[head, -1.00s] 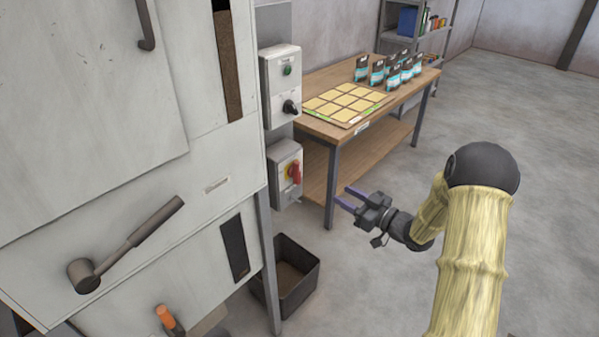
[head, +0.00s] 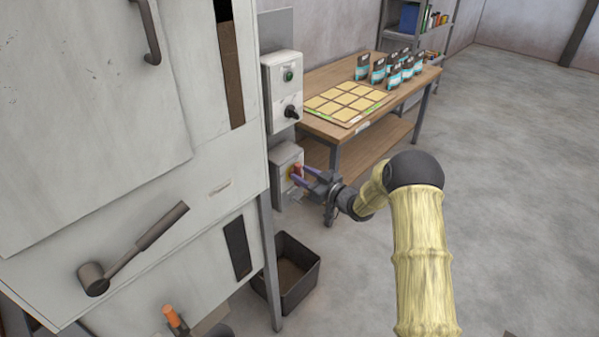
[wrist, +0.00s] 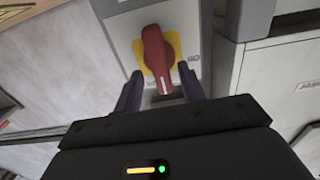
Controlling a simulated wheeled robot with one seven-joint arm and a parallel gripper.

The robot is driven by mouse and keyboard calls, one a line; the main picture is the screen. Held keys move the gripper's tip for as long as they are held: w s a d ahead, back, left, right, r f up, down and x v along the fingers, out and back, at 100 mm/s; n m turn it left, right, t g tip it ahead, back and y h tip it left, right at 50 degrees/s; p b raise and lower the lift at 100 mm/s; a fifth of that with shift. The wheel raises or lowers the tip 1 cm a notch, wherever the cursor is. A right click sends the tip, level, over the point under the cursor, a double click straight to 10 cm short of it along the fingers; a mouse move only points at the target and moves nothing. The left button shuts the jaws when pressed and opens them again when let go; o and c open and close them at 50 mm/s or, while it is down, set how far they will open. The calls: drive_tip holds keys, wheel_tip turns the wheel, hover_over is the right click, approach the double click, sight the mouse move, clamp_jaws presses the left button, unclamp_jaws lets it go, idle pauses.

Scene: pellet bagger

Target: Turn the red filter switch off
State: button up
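The red filter switch (wrist: 157,58) is a red rotary handle on a yellow plate, on the front of a grey box. In the wrist view it points down the picture with a slight tilt, its lower end between the fingertips. My gripper (wrist: 160,88) is open, one purple finger on each side of the handle, with gaps showing on both sides. In the head view my gripper (head: 299,176) is at the lower grey box (head: 287,158), and its fingers partly hide the switch (head: 297,169).
Above is a control box (head: 283,90) with a green button and black knob. The large machine cabinet (head: 100,130) stands left. A black bin (head: 313,285) is on the floor below. A wooden table (head: 345,75) with bags stands behind. The floor on the right is clear.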

drive_tip(key=shift+w+a, duration=0.25)
drive_tip(key=shift+a, duration=0.1)
